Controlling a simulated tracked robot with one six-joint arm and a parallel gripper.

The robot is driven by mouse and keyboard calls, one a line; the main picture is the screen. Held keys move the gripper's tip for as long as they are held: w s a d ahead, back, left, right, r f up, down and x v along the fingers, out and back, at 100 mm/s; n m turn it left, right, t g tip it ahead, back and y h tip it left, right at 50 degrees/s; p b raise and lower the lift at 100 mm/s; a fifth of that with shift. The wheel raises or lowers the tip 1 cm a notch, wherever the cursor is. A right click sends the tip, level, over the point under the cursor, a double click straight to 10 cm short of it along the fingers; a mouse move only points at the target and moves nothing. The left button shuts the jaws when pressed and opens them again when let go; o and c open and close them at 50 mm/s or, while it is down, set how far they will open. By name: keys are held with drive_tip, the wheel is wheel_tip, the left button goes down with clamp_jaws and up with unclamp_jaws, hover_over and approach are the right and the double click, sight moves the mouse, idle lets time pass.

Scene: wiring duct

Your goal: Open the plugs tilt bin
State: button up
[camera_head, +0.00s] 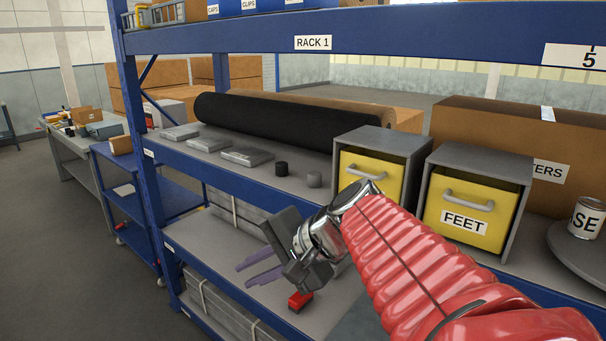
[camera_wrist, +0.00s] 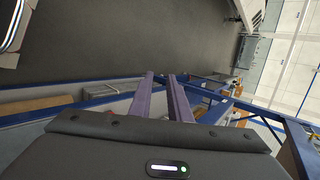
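Two yellow tilt bins in grey housings stand on the upper shelf of the rack. The left bin (camera_head: 374,168) has a grey handle, and my arm hides most of its label, so I cannot read it. The right bin (camera_head: 464,209) is labelled FEET. Both bin fronts look closed. No readable PLUGS label shows. My gripper (camera_head: 243,275) is below and to the left of the bins, in front of the rack, with its purple fingers pointing left. In the wrist view the fingers (camera_wrist: 161,75) stand apart with nothing between them.
The blue rack's upper shelf holds a black roll (camera_head: 285,122), flat grey packets (camera_head: 245,155), two small cylinders and a brown carton (camera_head: 510,137). A can (camera_head: 586,218) stands on a round grey plate at the right. A red object (camera_head: 300,300) shows below my gripper. The floor at left is clear.

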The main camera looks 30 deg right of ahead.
drive_tip(key=w+d+r+m+t, duration=0.2)
drive_tip(key=w+d+r+m, duration=0.2)
drive_tip(key=d, duration=0.2)
drive_tip(key=m+t+h, duration=0.5)
drive_tip(key=m, duration=0.2)
approach(371, 177)
drive_tip(key=shift+v, duration=1.05)
drive_tip(key=shift+w+a, duration=0.1)
drive_tip(key=shift+x, duration=6.8)
drive_tip(key=shift+c, duration=0.2)
clamp_jaws()
